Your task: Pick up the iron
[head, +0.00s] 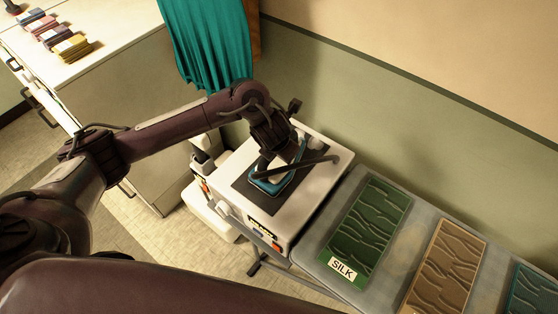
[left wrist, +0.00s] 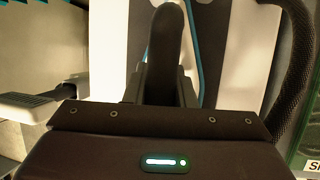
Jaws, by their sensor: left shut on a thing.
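The iron (head: 268,187), white with a teal edge, sits on the dark pad on top of a white station (head: 312,205). My left gripper (head: 283,160) comes down on it from above and is shut on its handle. The gripper and the wrist hide much of the iron's top in the head view. In the left wrist view the iron's dark handle (left wrist: 166,40) stands between the fingers, with white and teal parts around it. I cannot tell any gap between the iron and the pad. My right gripper is not in view.
Right of the station, a grey ironing board (head: 410,225) carries a green wrinkled cloth (head: 368,225) by a SILK label, a tan cloth (head: 446,268) and a teal cloth. A teal curtain (head: 208,40) hangs behind. A cabinet (head: 110,85) with folded cloths stands at the left.

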